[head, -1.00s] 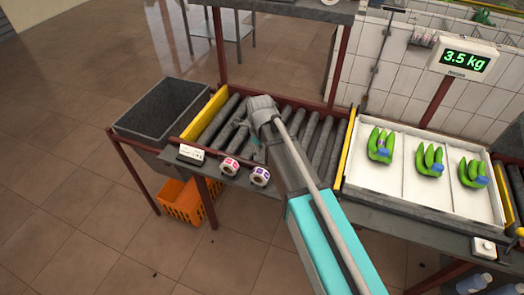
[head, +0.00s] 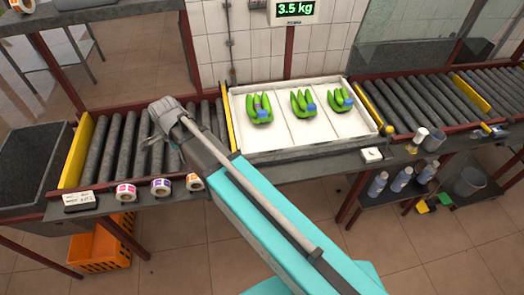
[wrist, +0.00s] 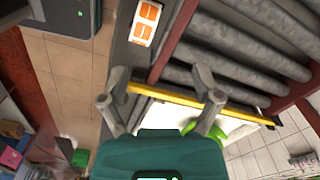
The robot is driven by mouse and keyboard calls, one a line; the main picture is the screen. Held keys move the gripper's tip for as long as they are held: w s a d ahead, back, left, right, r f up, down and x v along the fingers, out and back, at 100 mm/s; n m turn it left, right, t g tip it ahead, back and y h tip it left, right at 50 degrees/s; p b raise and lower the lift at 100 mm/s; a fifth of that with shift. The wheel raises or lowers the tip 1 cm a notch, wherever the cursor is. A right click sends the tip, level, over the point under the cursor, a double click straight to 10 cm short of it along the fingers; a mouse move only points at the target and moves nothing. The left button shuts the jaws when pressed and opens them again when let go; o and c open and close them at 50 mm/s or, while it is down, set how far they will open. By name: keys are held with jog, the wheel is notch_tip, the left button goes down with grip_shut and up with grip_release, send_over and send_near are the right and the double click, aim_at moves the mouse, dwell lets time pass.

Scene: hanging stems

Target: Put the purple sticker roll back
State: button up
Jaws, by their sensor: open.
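The purple sticker roll (head: 160,187) sits on the front ledge of the roller table, between the pink sticker roll (head: 125,192) and the orange sticker roll (head: 195,182). My gripper (head: 158,140) is over the rollers in the head view, behind and above the purple roll, apart from it. In the wrist view my gripper (wrist: 160,98) is open with nothing between its fingers. An orange label strip (wrist: 146,20) shows at the top of that view. The purple roll is not seen in the wrist view.
A white tray (head: 290,150) holds green banana bunches under the scale display (head: 295,11). A small labelled box (head: 80,201) sits left of the rolls. A grey bin (head: 30,165) stands at far left, an orange crate (head: 98,248) below. A white button box (head: 371,154) is on the ledge.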

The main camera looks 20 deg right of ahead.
jog(key=s+d+n, duration=0.3)
jog(key=d+n, duration=0.4)
jog(key=d, duration=0.6)
jog(key=s+d+n, duration=0.3)
jog(key=d+n, duration=0.4)
jog(key=d, duration=0.6)
jog(key=shift+s+d, duration=0.15)
jog(key=shift+s, duration=0.25)
